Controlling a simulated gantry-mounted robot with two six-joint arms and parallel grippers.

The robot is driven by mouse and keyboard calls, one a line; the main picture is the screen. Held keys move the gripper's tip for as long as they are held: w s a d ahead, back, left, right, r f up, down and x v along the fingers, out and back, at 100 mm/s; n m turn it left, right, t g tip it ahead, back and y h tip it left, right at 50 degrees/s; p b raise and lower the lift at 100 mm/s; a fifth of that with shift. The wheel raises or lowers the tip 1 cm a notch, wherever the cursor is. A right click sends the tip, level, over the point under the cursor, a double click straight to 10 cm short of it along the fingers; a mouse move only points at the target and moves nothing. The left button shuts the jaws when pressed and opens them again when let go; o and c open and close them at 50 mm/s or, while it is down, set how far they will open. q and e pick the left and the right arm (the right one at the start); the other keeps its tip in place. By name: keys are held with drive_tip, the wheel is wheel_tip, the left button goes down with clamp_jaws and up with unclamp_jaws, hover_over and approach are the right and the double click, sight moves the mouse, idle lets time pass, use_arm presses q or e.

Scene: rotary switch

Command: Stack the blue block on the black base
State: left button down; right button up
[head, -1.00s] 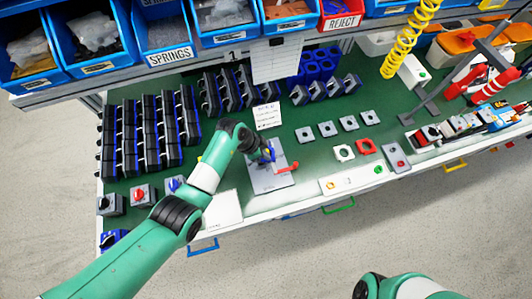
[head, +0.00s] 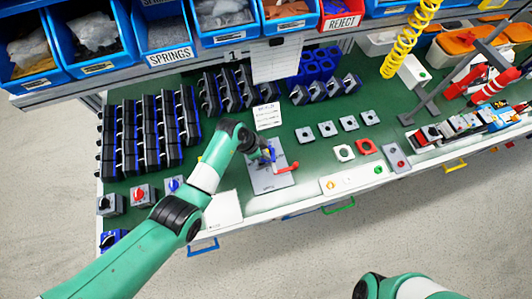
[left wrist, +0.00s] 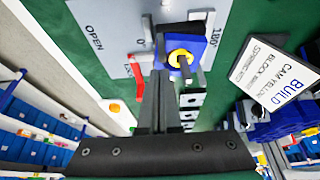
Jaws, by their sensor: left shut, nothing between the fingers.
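The blue block (left wrist: 190,44) has a yellow round centre. It sits in the clamp fixture on the grey plate (left wrist: 100,18), against a dark part (left wrist: 187,28) that may be the black base; I cannot tell how fully they meet. In the head view the blue block (head: 268,153) is partly hidden by my left gripper (head: 262,156). My left gripper (left wrist: 156,78) is shut and empty, its fingertips beside the block. The red lever (left wrist: 137,76) of the fixture is just left of the fingers in the wrist view. My right gripper is out of view.
A build card (head: 268,116) lies behind the plate. Rows of black bases (head: 135,140) stand at the left, and blue parts (head: 320,62) at the back. Grey square parts (head: 327,129) lie right of the fixture. Small switch units (head: 140,193) stand at the front left.

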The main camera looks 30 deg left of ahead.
use_arm(q)
drive_tip(key=shift+f+b, duration=0.45)
drive_tip(key=shift+f, duration=0.25)
idle(0.5)
idle(0.4)
wheel_tip(320, 180, up, 5)
drive_tip(key=p, duration=0.6)
drive_tip(key=shift+r, duration=0.1)
